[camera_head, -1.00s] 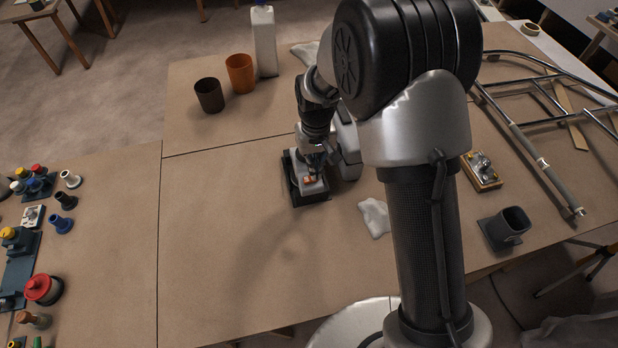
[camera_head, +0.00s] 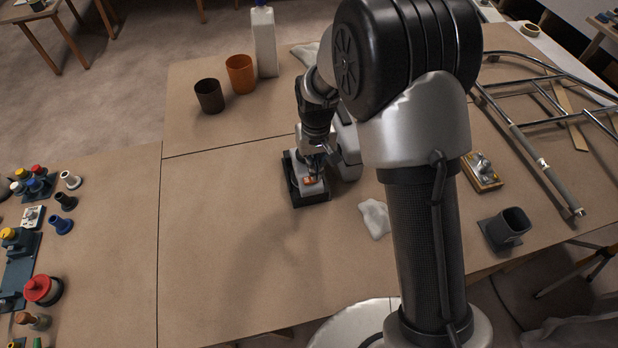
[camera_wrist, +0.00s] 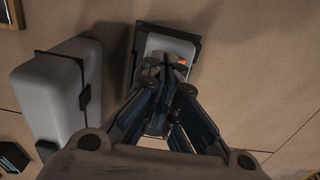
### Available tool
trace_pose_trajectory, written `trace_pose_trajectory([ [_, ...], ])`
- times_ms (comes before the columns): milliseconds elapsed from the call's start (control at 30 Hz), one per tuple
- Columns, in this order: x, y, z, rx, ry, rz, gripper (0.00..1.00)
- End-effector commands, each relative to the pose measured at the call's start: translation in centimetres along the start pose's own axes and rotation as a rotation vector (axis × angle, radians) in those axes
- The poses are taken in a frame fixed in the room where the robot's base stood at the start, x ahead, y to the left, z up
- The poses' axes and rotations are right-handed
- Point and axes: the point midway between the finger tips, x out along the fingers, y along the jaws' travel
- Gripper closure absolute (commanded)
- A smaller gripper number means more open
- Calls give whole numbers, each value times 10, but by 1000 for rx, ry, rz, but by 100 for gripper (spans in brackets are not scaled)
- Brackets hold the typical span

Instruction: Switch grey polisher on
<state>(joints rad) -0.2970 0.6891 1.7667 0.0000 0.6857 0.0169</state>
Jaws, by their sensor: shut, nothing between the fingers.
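A grey unit on a black base (camera_head: 310,197) with a small orange switch (camera_head: 309,180) stands on the brown table. I take it for the grey polisher's switch part. I cannot tell whether the two are joined. My gripper (camera_head: 314,172) is shut and empty, tips down close over the switch; contact is unclear. Whether the switch is on is unclear.
A dark cup (camera_head: 208,96), an orange cup (camera_head: 240,74) and a white bottle (camera_head: 264,42) stand behind. A white cloth (camera_head: 375,218), a grey holder (camera_head: 505,229) and a metal frame (camera_head: 530,150) are on the right. The table left of the unit is clear.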

Motion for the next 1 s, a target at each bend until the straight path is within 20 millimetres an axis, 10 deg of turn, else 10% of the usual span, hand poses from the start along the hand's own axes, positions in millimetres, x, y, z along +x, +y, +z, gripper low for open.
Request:
trace_pose_trajectory([
  [1000,13,0,0,0,-1,0,100],
])
